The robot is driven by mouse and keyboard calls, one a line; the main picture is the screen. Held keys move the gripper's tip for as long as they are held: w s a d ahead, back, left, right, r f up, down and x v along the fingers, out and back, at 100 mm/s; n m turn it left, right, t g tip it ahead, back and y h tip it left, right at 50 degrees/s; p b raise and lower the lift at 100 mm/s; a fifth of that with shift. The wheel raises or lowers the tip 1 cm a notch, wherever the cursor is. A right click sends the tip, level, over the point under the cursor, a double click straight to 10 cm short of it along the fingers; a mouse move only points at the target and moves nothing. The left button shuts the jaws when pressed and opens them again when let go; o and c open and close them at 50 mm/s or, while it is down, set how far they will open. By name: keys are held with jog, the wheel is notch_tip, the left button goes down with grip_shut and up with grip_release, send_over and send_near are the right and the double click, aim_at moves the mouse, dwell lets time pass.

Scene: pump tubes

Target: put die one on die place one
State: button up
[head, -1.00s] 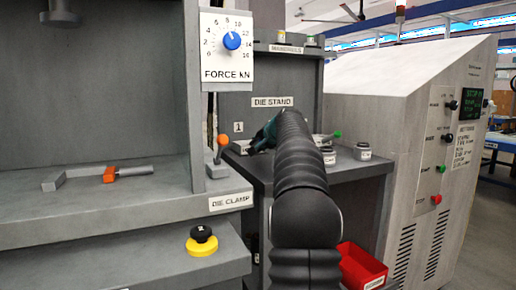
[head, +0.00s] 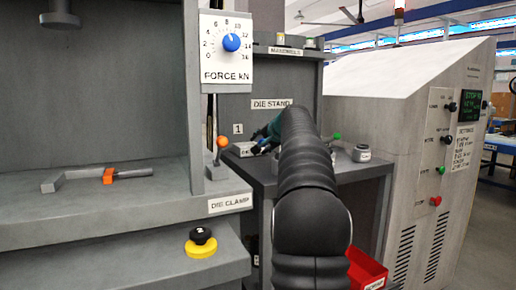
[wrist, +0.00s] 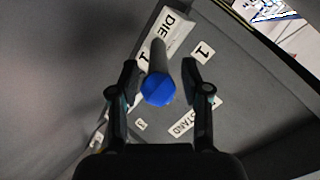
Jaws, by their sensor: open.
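Die one shows in the wrist view as a grey block labelled "DIE 1" (wrist: 172,30) with a grey rod (wrist: 159,58) ending in a round blue tip (wrist: 158,88). My gripper (wrist: 159,70) is open, with one finger on each side of the rod and a gap to both. In the head view a grey block (head: 243,149) sits at the left of the die stand, and my arm hides most of my gripper. A "1" plate (head: 238,129) is on the stand's back wall. I cannot tell where die place one is.
The press bed (head: 130,205) at left holds an orange-and-grey clamp (head: 108,176). An orange-knobbed lever (head: 221,142) stands near the die stand. A green-knobbed item (head: 337,136) and a grey round part (head: 361,153) are right of my arm. A red bin (head: 366,270) is below.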

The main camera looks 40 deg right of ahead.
jog(key=v, duration=0.8)
jog(key=shift+s, duration=0.3)
jog(key=shift+r, duration=0.15)
